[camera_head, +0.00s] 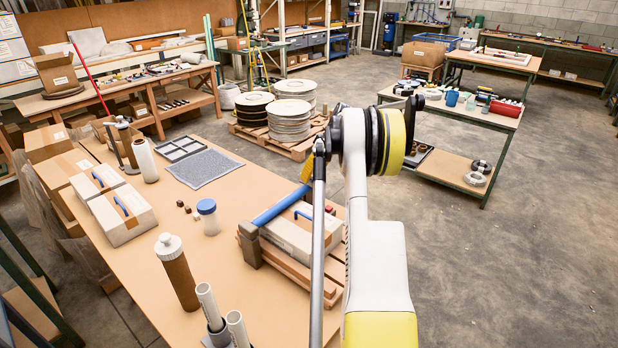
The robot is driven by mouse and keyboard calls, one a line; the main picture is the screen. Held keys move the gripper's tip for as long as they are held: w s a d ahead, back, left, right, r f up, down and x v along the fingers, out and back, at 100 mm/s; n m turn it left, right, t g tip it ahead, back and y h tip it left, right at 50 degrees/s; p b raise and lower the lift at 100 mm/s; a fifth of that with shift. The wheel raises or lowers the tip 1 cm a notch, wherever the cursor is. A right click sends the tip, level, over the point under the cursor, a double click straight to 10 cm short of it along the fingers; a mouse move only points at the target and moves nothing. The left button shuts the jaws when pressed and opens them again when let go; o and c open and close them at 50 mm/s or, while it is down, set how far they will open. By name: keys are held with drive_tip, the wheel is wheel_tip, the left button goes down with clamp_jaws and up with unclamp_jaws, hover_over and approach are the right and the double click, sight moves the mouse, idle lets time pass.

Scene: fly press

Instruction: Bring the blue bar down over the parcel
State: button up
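The blue bar (281,204) runs slantwise along the far left side of a parcel. Its near end meets a dark grey upright piece (249,244), and a yellow piece (316,172) shows by its far end. I cannot tell how high the bar is above the parcel. The parcel (285,236) is a pale box with a blue handle on top, lying on wooden slats (277,263). My arm crosses the view just right of it and covers its right part. My gripper is not visible, so its state and contact are hidden.
Two similar boxes (122,214) stand on the left of the table (217,255). A brown bottle (177,272), white-grey tubes (209,305), a blue-lidded jar (208,217) and a grey mat (204,168) are nearby. Open floor lies to the right.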

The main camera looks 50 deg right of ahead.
drive_tip(key=v, duration=1.2)
drive_tip(key=shift+s, duration=0.1)
